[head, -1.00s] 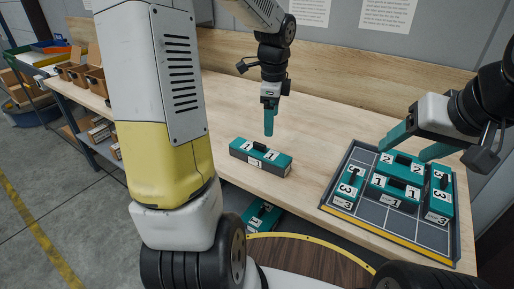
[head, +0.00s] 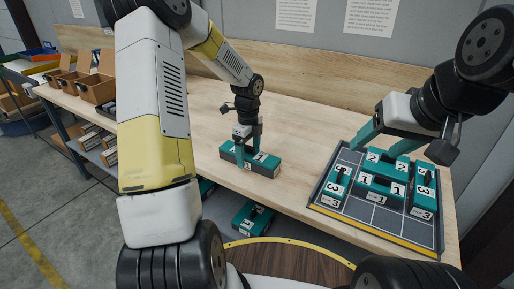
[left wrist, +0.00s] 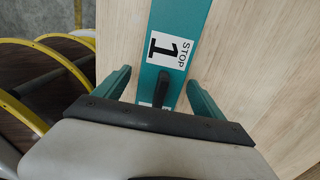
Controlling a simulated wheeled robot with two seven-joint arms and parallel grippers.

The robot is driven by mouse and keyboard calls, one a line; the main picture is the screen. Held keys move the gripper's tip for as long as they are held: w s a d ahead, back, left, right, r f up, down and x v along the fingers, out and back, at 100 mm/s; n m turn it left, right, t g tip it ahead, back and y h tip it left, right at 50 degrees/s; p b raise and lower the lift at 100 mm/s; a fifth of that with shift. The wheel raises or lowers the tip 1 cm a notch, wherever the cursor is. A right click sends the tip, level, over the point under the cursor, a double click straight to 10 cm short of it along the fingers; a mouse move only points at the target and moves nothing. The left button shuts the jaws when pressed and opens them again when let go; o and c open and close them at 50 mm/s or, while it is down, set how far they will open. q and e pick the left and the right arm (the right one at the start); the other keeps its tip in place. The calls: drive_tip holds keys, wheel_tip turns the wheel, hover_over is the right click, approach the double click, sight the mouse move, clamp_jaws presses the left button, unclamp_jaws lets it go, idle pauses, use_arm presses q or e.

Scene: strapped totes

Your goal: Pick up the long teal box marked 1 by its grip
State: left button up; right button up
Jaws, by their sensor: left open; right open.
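The long teal box marked 1 (head: 268,166) lies on the wooden table, left of the tray. In the left wrist view the box (left wrist: 185,20) shows a white label with a 1 and "STOP", and its black grip (left wrist: 162,90) stands between my fingers. My left gripper (head: 248,148) is open and down at the box, one finger on each side. It also shows in the left wrist view (left wrist: 160,80), with gaps between fingers and grip. My right gripper (head: 385,144) is open and empty, over the far side of the tray.
A grey tray (head: 375,214) at the right holds several teal boxes marked 1, 2 and 3. Another teal box (head: 252,218) sits lower, beyond the table's front edge. Cardboard bins (head: 95,85) stand at the far left. Table around the box is clear.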

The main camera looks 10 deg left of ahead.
use_arm(q)
drive_tip(key=shift+f, duration=0.15)
clamp_jaws()
idle(0.4)
